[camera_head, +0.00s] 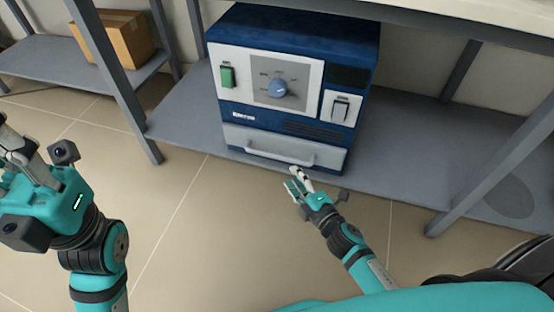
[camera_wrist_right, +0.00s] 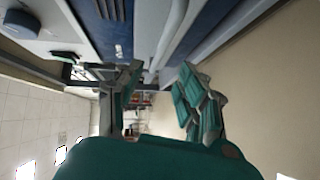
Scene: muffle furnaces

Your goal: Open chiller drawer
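The chiller is a dark blue box (camera_head: 290,30) with white front panels, standing on a grey shelf. Its light grey drawer (camera_head: 245,138) is at the bottom of the front and looks closed. A curved bar handle (camera_head: 280,157) runs across the drawer. My right gripper (camera_head: 298,180) is just in front of and below the handle's right end, with its fingers apart. In the right wrist view the open fingers (camera_wrist_right: 155,90) point toward the handle bar (camera_wrist_right: 172,35); contact is not clear. My left gripper (camera_head: 15,150) is at the far left, partly cut off by the frame edge.
The grey shelf (camera_head: 400,150) extends on both sides of the chiller, with metal posts (camera_head: 115,75) at left and right. A cardboard box (camera_head: 125,38) sits on another shelf at the back left. The tiled floor (camera_head: 180,230) in front is clear.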

